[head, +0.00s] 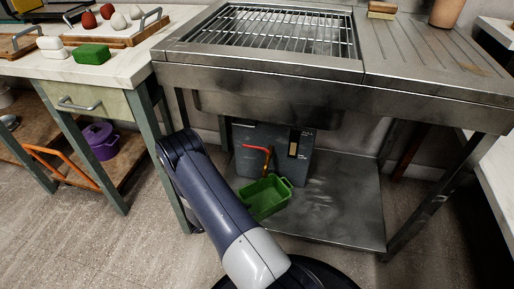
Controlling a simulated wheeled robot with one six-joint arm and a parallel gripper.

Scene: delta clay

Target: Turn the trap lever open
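The trap lever (258,148) is a red-orange handle on the front of a dark grey trap box (290,165). The box stands on the lower steel shelf under the sink. The lever runs roughly sideways, with its right end bent down. A pale label or gauge strip and small markings, too small to read, are on the box to the right of the lever. A green open tub (268,198) sits in front of the box, below the lever. My arm rises at left of the tub. My gripper is not in view.
The steel sink (275,30) with a wire rack overhangs the box, and its legs (440,195) frame the space. The lower steel shelf (345,205) is bare at right.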

